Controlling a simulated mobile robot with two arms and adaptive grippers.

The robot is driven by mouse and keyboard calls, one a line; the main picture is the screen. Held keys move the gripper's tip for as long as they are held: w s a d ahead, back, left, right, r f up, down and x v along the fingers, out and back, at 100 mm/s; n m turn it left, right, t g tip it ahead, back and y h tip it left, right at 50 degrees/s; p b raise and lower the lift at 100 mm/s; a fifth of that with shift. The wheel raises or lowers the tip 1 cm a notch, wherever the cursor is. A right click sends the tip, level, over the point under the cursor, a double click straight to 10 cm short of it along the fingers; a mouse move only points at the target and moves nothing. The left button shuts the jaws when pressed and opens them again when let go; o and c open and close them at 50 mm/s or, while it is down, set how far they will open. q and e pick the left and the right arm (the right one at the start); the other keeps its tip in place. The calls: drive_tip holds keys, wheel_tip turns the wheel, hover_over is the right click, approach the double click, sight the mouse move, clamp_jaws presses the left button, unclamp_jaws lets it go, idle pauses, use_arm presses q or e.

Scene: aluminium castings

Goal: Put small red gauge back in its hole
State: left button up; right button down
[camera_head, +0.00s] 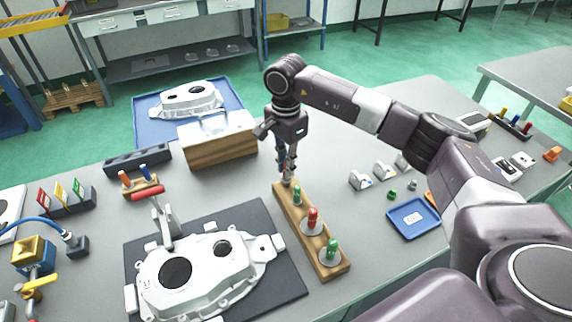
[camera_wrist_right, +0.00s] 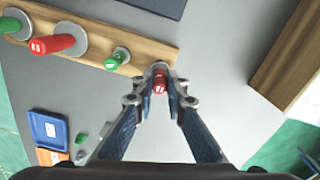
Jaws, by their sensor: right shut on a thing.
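The small red gauge (camera_wrist_right: 160,84) shows between the fingertips of my right gripper (camera_wrist_right: 160,92) in the right wrist view. The gripper is shut on it at the far end of the wooden gauge block (camera_head: 291,216). In the head view my right gripper (camera_head: 287,180) points down at that end, and the fingers mostly hide the gauge. I cannot tell whether the gauge is in its hole or just above it. A small green gauge (camera_head: 297,196), a larger red gauge (camera_head: 312,218) and a larger green gauge (camera_head: 332,247) stand in the same block. My left gripper is not in view.
A casting (camera_head: 190,270) lies on a dark mat (camera_head: 284,270) left of the block. A wooden box (camera_head: 222,155) stands behind it to the left. A blue tray (camera_head: 413,218) and several small parts lie to the right. Some grey tabletop between is free.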

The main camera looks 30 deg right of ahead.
drive_tip(key=shift+f+b, duration=0.9)
drive_tip(key=shift+f, duration=0.3)
drive_tip(key=c, duration=1.9)
unclamp_jaws()
drive_tip(key=shift+r, duration=0.1)
wheel_tip(320, 180, up, 12)
drive_tip(key=shift+f, duration=0.1)
